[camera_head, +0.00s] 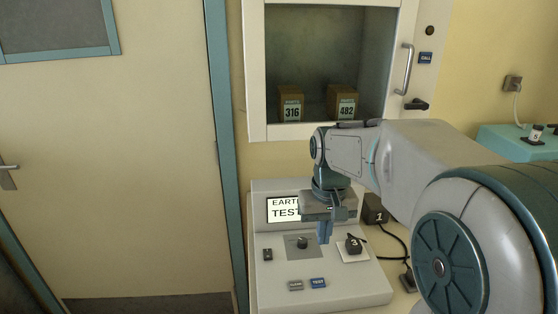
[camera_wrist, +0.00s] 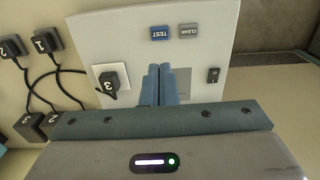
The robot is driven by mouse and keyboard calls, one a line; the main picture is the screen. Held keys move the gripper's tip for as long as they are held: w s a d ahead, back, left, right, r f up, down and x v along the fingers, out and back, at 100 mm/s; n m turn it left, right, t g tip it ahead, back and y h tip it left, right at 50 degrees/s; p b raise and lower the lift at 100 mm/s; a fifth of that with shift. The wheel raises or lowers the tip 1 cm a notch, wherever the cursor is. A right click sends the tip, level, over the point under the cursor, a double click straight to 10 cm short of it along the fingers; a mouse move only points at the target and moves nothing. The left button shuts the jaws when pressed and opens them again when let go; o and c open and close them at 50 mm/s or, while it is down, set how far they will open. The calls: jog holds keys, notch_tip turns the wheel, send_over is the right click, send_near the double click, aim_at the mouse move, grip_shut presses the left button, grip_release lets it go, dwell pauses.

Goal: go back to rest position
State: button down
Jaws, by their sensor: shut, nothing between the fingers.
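My gripper (camera_head: 324,232) hangs from my arm over the control panel of a grey tester console (camera_head: 324,291), pointing down. Its blue fingers are together with nothing between them. In the wrist view my gripper (camera_wrist: 158,84) also shows shut over the console (camera_wrist: 110,30). A black plug marked 3 (camera_head: 354,244) sits in the console's white socket plate, just right of the fingers and apart from them. The console screen (camera_head: 283,208) reads "EARTH" and "TEST", partly hidden by my gripper. The blue TEST button (camera_head: 318,283) and grey CLEAR button (camera_head: 296,286) are near its front.
A wall cabinet (camera_head: 256,75) with boxes marked 316 and 482 is behind my arm. A teal stand (camera_head: 505,146) holds a small vial at far right. A closed door (camera_head: 110,180) is left.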

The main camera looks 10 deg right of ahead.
jog(key=s+f+t, duration=0.2)
jog(key=s+f, duration=0.1)
jog(key=s, duration=1.1)
jog(key=shift+s+a+f+t, duration=0.2)
jog(key=shift+s+f+t, duration=0.05)
jog(key=shift+t, duration=0.15)
